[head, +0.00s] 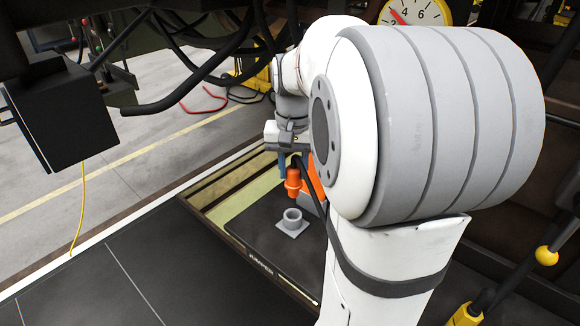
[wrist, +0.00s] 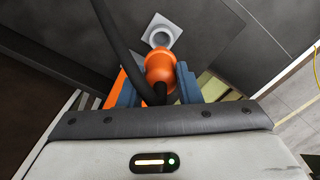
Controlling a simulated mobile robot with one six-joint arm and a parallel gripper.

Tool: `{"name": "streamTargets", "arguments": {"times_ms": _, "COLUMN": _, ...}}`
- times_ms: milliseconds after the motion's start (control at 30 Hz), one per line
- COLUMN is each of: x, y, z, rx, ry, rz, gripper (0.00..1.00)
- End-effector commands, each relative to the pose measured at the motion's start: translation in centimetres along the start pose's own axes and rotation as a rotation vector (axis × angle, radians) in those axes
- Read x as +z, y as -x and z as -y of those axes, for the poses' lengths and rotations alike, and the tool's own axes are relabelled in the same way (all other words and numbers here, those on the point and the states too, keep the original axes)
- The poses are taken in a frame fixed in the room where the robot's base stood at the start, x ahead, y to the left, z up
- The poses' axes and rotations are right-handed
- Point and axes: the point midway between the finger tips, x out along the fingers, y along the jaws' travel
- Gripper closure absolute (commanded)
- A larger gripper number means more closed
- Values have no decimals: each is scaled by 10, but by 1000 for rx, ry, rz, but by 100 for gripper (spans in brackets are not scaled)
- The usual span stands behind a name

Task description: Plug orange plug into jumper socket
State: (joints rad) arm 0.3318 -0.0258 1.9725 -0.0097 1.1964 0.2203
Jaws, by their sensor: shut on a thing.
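The orange plug (head: 292,183) is held by my gripper (head: 288,162) and hangs nose-down in the head view. A black cable runs from its back. In the wrist view my gripper (wrist: 158,80) has its blue fingers on either side of the plug (wrist: 160,66). The jumper socket (head: 292,217) is a grey ring on a square plate, below the plug with a gap between them in the head view. In the wrist view the socket (wrist: 160,32) shows just beyond the plug's nose, which overlaps its near edge. My arm hides part of the area to the right.
The socket sits on a dark panel (head: 258,238) with a pale greenish border. An orange part (head: 314,182) stands just right of the plug. Black hoses (head: 190,75) hang at upper left beside a black box (head: 62,115). Open floor lies at left.

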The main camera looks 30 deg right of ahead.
Motion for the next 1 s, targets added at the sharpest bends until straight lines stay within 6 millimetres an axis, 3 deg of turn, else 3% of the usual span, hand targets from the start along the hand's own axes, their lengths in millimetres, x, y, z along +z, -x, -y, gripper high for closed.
{"name": "streamTargets", "arguments": {"times_ms": 267, "x": 1, "y": -11, "z": -1, "rx": -2, "ry": -2, "rz": -1, "gripper": 96}}
{"name": "streamTargets", "arguments": {"times_ms": 700, "x": 2, "y": -52, "z": 1, "rx": -2, "ry": 2, "rz": 0, "gripper": 96}}
{"name": "streamTargets", "arguments": {"times_ms": 1000, "x": 2, "y": -58, "z": 2, "rx": -2, "ry": 3, "rz": -1, "gripper": 96}}
